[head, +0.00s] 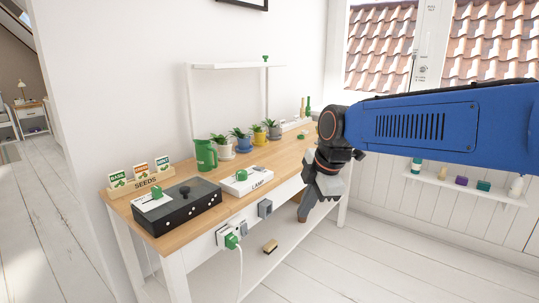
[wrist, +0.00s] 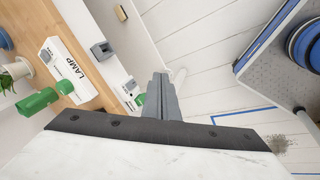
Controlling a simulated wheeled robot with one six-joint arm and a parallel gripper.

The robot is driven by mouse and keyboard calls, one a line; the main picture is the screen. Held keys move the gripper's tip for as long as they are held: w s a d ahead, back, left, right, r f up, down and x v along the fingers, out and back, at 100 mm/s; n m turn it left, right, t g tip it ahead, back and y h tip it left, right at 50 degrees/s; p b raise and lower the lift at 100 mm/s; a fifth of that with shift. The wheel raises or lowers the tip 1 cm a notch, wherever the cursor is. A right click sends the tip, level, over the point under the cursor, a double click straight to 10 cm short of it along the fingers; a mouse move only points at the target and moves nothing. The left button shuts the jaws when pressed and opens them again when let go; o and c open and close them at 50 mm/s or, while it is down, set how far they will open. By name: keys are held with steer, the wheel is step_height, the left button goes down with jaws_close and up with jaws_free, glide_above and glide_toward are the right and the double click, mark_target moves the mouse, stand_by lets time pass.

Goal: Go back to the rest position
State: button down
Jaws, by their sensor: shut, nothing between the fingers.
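My gripper (head: 308,212) hangs in front of the desk's front edge, pointing down, at the end of my blue arm. It is apart from the desk (head: 240,172) and from everything on it. In the wrist view my gripper's fingers (wrist: 161,92) are together, with nothing held between them. Below them the wrist view shows the desk's white front and the pale plank floor.
On the desk stand a black box (head: 178,207), a white LAMP box (head: 247,181), a green jug (head: 206,155), a seed rack (head: 138,184) and several potted plants. A plugged-in green plug (head: 231,241) has a trailing white cord.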

steer(key=s+d+f+m+h, duration=0.1)
steer(key=s+d+f+m, duration=0.2)
steer(key=s+d+m, duration=0.3)
steer(key=s+d+f+m+t+h, duration=0.1)
steer(key=s+d+f+m, duration=0.2)
steer(key=s+d+m, duration=0.4)
steer(key=s+d+f+m, duration=0.3)
steer(key=s+d+m, duration=0.3)
steer(key=s+m, duration=0.2)
steer(key=shift+s+d+f+h, duration=0.4)
steer(key=shift+s, duration=0.55)
